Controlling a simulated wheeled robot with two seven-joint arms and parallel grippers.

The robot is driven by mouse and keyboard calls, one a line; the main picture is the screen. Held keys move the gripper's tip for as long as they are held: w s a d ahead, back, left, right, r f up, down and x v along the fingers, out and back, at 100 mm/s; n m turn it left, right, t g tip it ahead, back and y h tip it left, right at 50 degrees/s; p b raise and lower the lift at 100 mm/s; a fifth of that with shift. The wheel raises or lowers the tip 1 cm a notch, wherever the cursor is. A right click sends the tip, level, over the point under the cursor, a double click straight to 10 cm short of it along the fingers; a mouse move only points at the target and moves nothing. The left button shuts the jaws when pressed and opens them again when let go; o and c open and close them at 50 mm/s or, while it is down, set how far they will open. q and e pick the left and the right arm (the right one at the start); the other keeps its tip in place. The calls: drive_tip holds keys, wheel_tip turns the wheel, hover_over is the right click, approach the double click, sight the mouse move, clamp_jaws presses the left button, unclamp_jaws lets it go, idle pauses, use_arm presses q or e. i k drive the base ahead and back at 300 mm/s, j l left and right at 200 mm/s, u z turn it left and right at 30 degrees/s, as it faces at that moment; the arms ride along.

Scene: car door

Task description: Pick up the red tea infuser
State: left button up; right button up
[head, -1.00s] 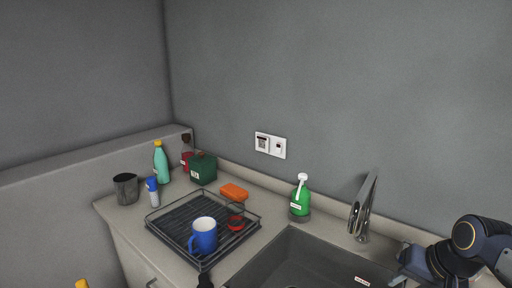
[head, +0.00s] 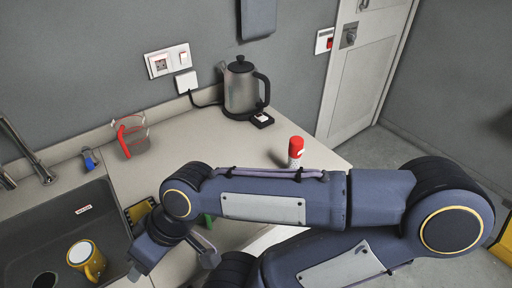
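I cannot pick out a red tea infuser for sure in the current head view. A white canister with a red cap (head: 296,150) stands upright on the right part of the counter, behind my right arm. A clear jug with a red handle (head: 131,137) stands near the wall at the left. My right gripper (head: 172,262) is at the lower left, by the sink's right edge and apart from both red items. Its fingers point down, and their opening is unclear. My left gripper is out of view.
A kettle (head: 242,88) stands by the wall. The sink (head: 68,232) at the left holds a yellow mug (head: 87,260). A small blue item (head: 90,158) lies behind the sink. The counter (head: 205,140) is clear between jug and canister. A door (head: 368,65) is behind.

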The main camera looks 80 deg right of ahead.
sight(295, 149)
drive_tip(key=k+z, duration=0.2)
drive_tip(key=z, duration=2.6)
drive_tip(key=k+u, duration=0.1)
drive_tip(key=u, duration=1.9)
drive_tip(key=z, duration=1.9)
drive_tip(key=i+l+u, duration=0.1)
drive_tip(key=u, duration=0.3)
drive_tip(key=i+l+u, duration=0.1)
drive_tip(key=l+u, duration=0.15)
drive_tip(key=u, duration=0.2)
drive_tip(key=l+u, duration=0.2)
drive_tip(key=u, duration=0.2)
drive_tip(key=i, duration=0.05)
